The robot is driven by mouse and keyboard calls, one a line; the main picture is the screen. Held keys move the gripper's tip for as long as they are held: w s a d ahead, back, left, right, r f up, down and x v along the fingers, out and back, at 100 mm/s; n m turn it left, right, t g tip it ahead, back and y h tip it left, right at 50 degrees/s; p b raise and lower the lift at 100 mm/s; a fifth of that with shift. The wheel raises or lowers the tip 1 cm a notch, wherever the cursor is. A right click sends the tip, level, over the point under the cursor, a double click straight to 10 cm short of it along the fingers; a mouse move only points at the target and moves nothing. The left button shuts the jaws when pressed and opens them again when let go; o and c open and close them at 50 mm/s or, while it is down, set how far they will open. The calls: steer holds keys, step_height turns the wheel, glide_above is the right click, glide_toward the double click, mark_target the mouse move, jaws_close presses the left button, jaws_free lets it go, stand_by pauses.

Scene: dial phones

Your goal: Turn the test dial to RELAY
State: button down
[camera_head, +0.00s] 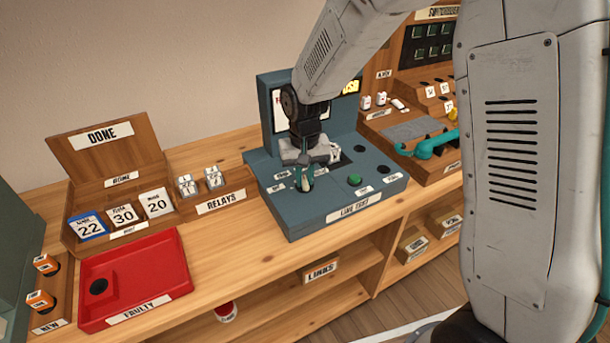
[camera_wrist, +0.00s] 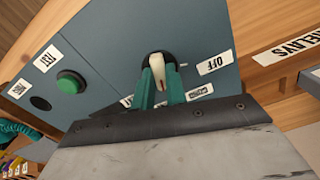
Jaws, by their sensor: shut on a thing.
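The line test unit (camera_head: 325,215) is a blue-grey box on the bench, with a sloped top and an upright back panel. Its test dial (camera_wrist: 156,66) has a cream pointer knob with a red mark, set over a dark round base. My gripper (camera_head: 304,180) reaches down to the dial at the left of the top. In the wrist view its teal fingers (camera_wrist: 160,80) are shut on the knob from both sides. An OFF label (camera_wrist: 215,63) lies right of the dial. Two more labels near the fingers are partly hidden, and I cannot read RELAY on either.
A green button (camera_head: 355,180) and dark sockets sit right of the dial. The RELAYS tray (camera_head: 222,201), DONE box (camera_head: 103,138) and red FAULTY tray (camera_head: 175,262) stand left. A teal handset (camera_head: 436,145) lies right. My arm hides part of the back panel.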

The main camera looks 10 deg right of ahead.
mark_target(304, 180)
steer(key=m, duration=0.5)
steer(key=shift+r+m, duration=0.1)
steer(key=shift+m, duration=2.5)
steer(key=shift+w, duration=0.1)
steer(key=c, duration=1.4)
jaws_free()
steer(key=shift+c, duration=0.2)
step_height(304, 180, up, 8)
steer(key=shift+f, duration=0.1)
